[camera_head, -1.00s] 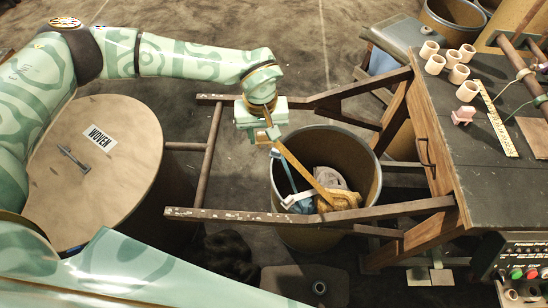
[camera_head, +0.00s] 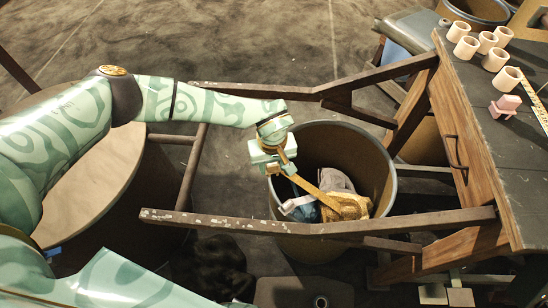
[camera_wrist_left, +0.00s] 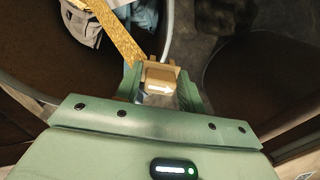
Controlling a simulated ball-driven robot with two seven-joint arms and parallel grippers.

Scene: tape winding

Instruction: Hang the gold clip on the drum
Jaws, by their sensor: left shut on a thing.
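The gold clip (camera_wrist_left: 160,77) is a small tan block with a white arrow in the left wrist view. My left gripper (camera_wrist_left: 162,88) is shut on it. A gold tape (camera_wrist_left: 118,32) runs from beside the clip into the drum; it also shows in the head view (camera_head: 312,187). In the head view my left gripper (camera_head: 284,170) is at the drum's upper left rim, and the clip is mostly hidden there. I cannot tell whether the clip touches the rim. My right gripper is not in view.
Inside the drum lie a gold bundle (camera_head: 346,206) and grey and blue cloth. A white band (camera_head: 297,204) lies near the left rim. Wooden rails (camera_head: 330,229) pass in front of and behind the drum. A dark table (camera_head: 510,150) with several pale cups stands at right.

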